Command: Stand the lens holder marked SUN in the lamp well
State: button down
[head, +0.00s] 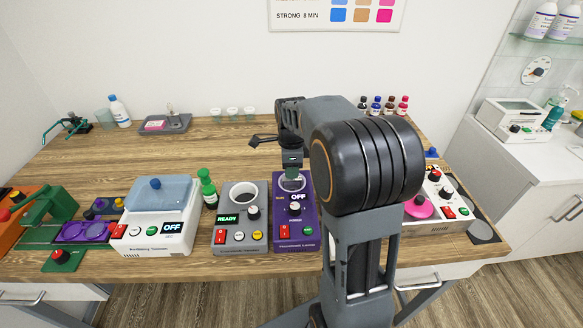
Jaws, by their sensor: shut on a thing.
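My gripper (291,167) points down over the purple device (309,221) and is shut on a small dark greenish thing (292,173). That thing is mostly hidden by the fingers, and no SUN mark can be read on it. Its lower end is at the round, pale-rimmed opening (293,187) on top of the purple device; I cannot tell whether it is inside or just above. The purple device's display reads OFF. Which opening is the lamp well cannot be told for sure.
A grey device (239,232) reading READY, with a white-rimmed well (243,193), stands just left. Beyond it are a green bottle (208,189) and a white device with a blue lid (158,192). My arm hides the table's right middle.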

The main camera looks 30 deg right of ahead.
jog(key=shift+f, duration=0.25)
jog(key=c, duration=0.5)
grip_release()
jog(key=shift+r, duration=0.2)
jog(key=shift+r+p, duration=2.45)
jog(key=shift+r, duration=0.45)
jog(key=shift+f, duration=0.1)
